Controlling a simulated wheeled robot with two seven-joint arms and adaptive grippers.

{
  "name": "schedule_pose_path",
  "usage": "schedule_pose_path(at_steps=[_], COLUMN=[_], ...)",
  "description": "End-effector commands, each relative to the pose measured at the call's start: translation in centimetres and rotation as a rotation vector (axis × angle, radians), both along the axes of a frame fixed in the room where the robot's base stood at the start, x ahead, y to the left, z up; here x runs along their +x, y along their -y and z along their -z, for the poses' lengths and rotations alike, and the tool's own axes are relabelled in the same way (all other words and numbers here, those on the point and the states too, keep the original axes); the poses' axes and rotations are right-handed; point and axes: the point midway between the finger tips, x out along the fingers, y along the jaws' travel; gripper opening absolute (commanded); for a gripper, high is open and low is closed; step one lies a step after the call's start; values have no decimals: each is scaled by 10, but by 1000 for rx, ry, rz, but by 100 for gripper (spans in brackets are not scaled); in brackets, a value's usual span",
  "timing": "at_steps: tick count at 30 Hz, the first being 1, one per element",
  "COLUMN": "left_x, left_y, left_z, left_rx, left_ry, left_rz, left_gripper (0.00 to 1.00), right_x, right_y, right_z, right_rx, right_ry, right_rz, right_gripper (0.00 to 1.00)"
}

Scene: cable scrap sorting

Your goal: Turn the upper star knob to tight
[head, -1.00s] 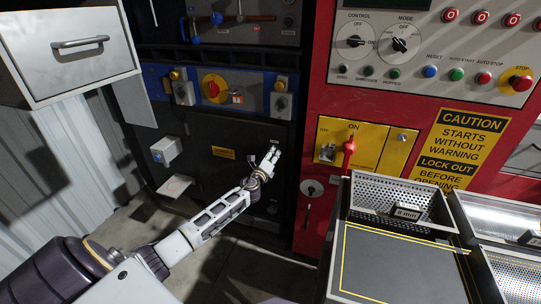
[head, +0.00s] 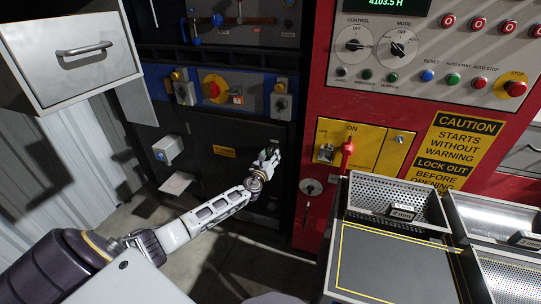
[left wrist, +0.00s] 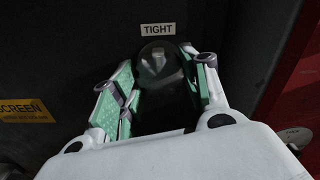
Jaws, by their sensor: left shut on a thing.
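The star knob (left wrist: 158,62) is dark and rounded with a paler mark on its face. It sits on the dark panel in the left wrist view, just below a white TIGHT label (left wrist: 158,29). My left gripper (left wrist: 154,80) has its green-padded fingers on either side of the knob and is shut on it. In the head view my left gripper (head: 267,157) is at the dark cabinet's front and hides the knob there. The knob's lower part and its star outline are hard to make out. My right gripper is not in view.
A yellow SCREEN label (left wrist: 24,110) lies left of the knob. The red cabinet (head: 318,120) with a red-handled switch (head: 347,150) stands to the right. Mesh trays (head: 400,204) are at the lower right. A grey drawer (head: 84,50) juts out at the upper left.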

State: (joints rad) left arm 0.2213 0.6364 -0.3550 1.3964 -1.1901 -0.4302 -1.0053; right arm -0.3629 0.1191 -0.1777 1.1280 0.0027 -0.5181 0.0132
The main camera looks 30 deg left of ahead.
Motion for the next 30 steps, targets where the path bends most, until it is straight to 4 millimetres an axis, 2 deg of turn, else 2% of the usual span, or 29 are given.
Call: schedule_pose_path(at_steps=[17, 18, 22, 30], left_x=[-1, -1, 0, 0], left_y=[1, 1, 1, 0], left_z=[3, 3, 2, 1], left_rx=[35, 35, 34, 34], left_ry=[-12, -12, -11, -9], left_rz=[2, 2, 2, 0], left_gripper=[21, 49, 66, 67], right_x=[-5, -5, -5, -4], right_y=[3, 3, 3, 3], right_z=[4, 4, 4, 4], right_rx=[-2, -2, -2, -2], right_ry=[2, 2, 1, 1], right_rz=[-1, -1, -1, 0], right_gripper=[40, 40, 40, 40])
